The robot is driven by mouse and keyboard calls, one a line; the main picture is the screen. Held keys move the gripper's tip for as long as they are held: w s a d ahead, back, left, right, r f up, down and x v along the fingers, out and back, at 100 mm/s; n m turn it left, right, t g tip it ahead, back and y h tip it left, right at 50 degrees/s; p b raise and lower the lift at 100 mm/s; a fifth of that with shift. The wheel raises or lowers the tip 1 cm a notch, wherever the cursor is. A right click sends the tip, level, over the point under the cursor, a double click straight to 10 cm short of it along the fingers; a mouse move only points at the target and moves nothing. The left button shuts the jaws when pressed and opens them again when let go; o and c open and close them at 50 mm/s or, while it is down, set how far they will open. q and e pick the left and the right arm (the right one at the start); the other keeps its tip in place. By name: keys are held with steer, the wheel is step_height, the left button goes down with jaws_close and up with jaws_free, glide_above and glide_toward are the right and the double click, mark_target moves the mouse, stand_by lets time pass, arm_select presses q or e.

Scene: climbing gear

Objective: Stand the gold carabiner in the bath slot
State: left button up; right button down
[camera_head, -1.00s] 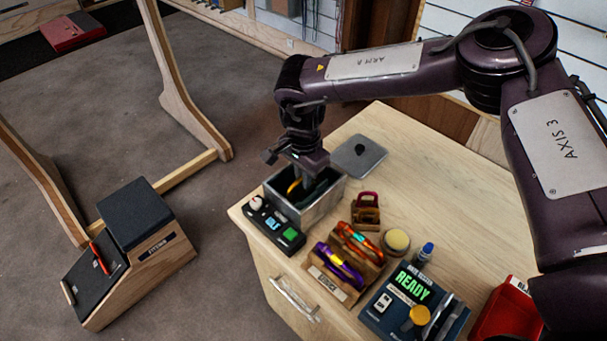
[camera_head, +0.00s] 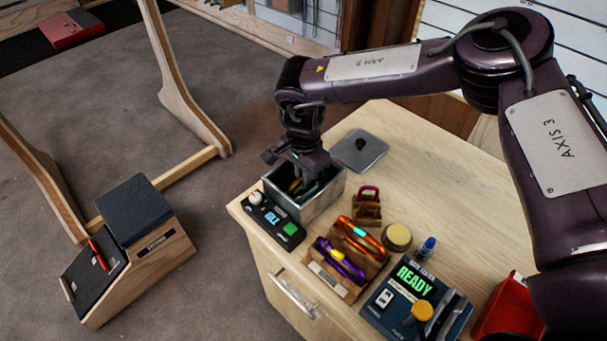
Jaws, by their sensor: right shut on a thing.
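The bath is an open metal box (camera_head: 322,207) near the table's left corner, with a dark inside. My right gripper (camera_head: 305,183) reaches down into it from above and is shut on the gold carabiner (camera_head: 294,186). Only a small gold curve of the carabiner shows; the rest is hidden by the gripper and the bath wall. I cannot see the slot or whether the carabiner touches it. My left gripper is not in view.
A control box (camera_head: 275,222) with a knob and green button stands against the bath's front. The lid (camera_head: 360,150) lies behind it. A wooden rack (camera_head: 337,283) holds purple and orange carabiners. A tester (camera_head: 408,300) reads READY. A red bin (camera_head: 510,310) is at right.

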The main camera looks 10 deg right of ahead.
steer(key=shift+f, duration=0.35)
steer(key=c, duration=1.4)
jaws_free()
steer(key=shift+r, duration=0.15)
steer(key=shift+r+b, duration=0.3)
steer(key=shift+b, duration=0.1)
step_height(320, 180, up, 7)
steer(key=shift+b, duration=1)
steer(key=shift+s+f, duration=0.1)
